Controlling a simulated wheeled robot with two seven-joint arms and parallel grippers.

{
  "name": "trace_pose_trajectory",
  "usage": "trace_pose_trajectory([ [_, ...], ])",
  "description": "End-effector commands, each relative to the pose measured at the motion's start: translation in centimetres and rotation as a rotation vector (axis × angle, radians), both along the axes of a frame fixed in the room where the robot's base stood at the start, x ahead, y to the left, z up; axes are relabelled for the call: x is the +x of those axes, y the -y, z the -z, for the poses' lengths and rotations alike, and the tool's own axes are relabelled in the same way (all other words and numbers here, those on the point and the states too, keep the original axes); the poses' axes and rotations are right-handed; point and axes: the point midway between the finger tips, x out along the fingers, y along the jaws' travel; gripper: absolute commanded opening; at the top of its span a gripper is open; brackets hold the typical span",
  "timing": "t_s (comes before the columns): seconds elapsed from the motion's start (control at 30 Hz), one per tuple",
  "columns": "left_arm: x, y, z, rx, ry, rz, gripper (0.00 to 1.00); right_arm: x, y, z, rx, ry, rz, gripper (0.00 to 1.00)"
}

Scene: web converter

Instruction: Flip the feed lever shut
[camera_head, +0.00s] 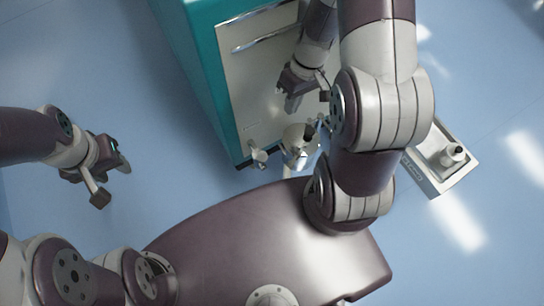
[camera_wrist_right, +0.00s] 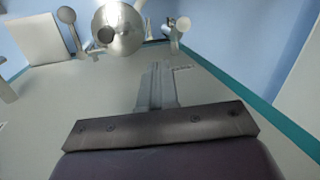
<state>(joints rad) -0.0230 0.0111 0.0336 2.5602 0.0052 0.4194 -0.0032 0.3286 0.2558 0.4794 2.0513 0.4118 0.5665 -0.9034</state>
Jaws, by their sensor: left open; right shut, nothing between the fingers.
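The teal machine (camera_head: 205,75) has a pale grey front panel (camera_head: 258,85). At the panel's near end is a round metal part (camera_head: 297,141) with a dark knob (camera_head: 309,131). Left of it is a short lever with a pale round end (camera_head: 258,154). In the right wrist view the metal part (camera_wrist_right: 125,28) has a round-ended lever on each side, a left one (camera_wrist_right: 67,15) and a right one (camera_wrist_right: 182,24). I cannot tell which is the feed lever. My right gripper (camera_head: 291,104) is shut and empty over the panel, apart from these parts. My left gripper (camera_head: 112,182) is open and empty over the floor.
A grey tray (camera_head: 434,184) with a white bottle-like item (camera_head: 452,155) is to the right of my right arm. A metal bar (camera_head: 262,39) crosses the panel's far end. My right arm hides part of the machine's right side. Blue floor is clear at left.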

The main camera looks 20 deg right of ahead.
Motion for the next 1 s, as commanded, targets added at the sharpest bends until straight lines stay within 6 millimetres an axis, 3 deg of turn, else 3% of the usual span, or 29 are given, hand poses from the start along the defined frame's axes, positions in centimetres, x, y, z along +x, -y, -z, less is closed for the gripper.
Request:
trace_pose_trajectory([
  [0.03,0.0,0.0,2.6,0.000,0.001,0.000,0.43,0.1,0.2,2.9,0.009,0.001,-0.002,0.00],
  [0.1,0.0,0.0,3.4,0.000,0.001,0.000,0.43,0.1,0.3,3.9,0.020,0.001,-0.007,0.00],
  [0.5,0.0,0.0,3.3,0.000,0.002,0.000,0.43,0.1,0.3,4.1,0.026,0.002,-0.011,0.00],
  [0.63,0.0,0.0,4.0,0.000,0.001,0.000,0.43,0.0,0.1,5.2,0.027,0.001,-0.012,0.00],
  [1.0,0.0,0.0,8.9,0.000,0.001,0.000,0.43,-0.7,-2.1,12.9,0.027,0.000,-0.012,0.00],
])
